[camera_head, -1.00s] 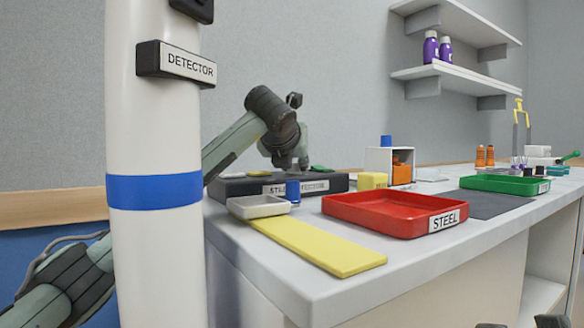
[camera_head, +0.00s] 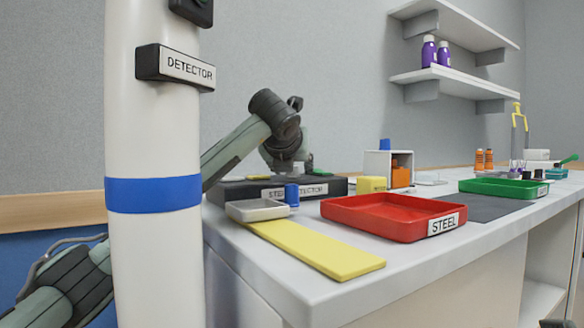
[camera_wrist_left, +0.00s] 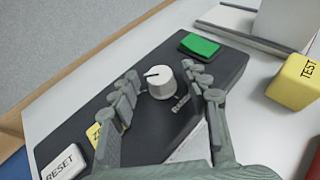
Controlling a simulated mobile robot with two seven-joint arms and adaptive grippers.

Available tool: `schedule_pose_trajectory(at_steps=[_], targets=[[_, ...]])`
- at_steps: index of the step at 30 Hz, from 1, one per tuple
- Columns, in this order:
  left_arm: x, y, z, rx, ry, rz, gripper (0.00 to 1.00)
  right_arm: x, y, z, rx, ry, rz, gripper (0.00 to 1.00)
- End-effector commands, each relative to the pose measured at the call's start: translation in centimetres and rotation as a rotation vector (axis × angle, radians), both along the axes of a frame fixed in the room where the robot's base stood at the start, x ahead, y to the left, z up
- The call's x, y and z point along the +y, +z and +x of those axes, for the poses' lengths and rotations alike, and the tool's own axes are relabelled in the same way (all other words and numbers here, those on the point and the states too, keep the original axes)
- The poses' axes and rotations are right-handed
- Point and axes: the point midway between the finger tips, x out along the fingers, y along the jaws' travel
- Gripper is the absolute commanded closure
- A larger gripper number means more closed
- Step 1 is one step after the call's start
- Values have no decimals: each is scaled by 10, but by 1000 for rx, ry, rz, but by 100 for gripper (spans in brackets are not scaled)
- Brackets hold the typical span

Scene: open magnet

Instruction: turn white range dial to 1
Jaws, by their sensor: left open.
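The white range dial (camera_wrist_left: 160,82) is a round knob with a dark pointer line, on the black steel detector box (camera_wrist_left: 75,133). The box also shows in the head view (camera_head: 232,189). In the left wrist view my left gripper (camera_wrist_left: 163,76) is open, with one finger on each side of the dial. A gap shows between the dial and each finger; I cannot tell exactly how low the fingertips are. In the head view the left gripper (camera_head: 288,167) is over the box, and the dial is not discernible there. The dial's number marks are unreadable.
A green button (camera_wrist_left: 199,45), a yellow button (camera_wrist_left: 97,133) and a white RESET button (camera_wrist_left: 64,163) flank the dial. A yellow TEST block (camera_wrist_left: 296,82) stands beside the box. A red STEEL tray (camera_head: 350,215) and a white post (camera_head: 155,250) are nearby.

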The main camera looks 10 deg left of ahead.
Motion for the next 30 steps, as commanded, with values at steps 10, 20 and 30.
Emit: schedule_pose_trajectory(at_steps=[10,20,30], targets=[[-5,17,-38,-4,-2,1,54,0,0,0,0,0,0,60],[-7,29,-69,0,0,0,54,0,0,0,0,0,0,60],[-7,29,-69,0,0,0,54,0,0,0,-1,0,0,60]])
